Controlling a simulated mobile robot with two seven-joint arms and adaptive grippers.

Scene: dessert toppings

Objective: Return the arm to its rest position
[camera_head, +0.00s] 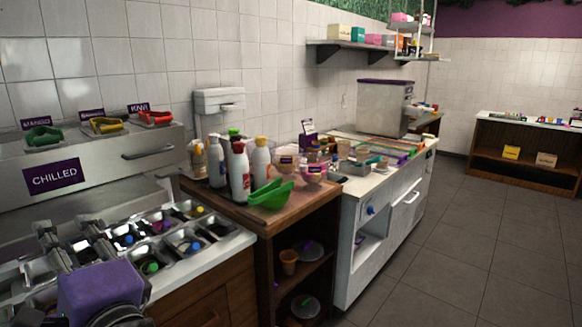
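My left gripper (68,234) is at the lower left, with its purple body below it. Its two grey fingers are spread apart, and I see nothing between them. It is in front of the chilled counter, over or near the left end of the topping trays (183,240); I cannot tell its exact height. My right gripper is not in view.
Green, yellow and red tongs lie on the steel CHILLED unit (98,178). Sauce bottles (239,172) and a green scoop (270,196) stand on the wooden counter (222,202). A white counter (363,186) follows. The tiled floor (455,245) at right is clear.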

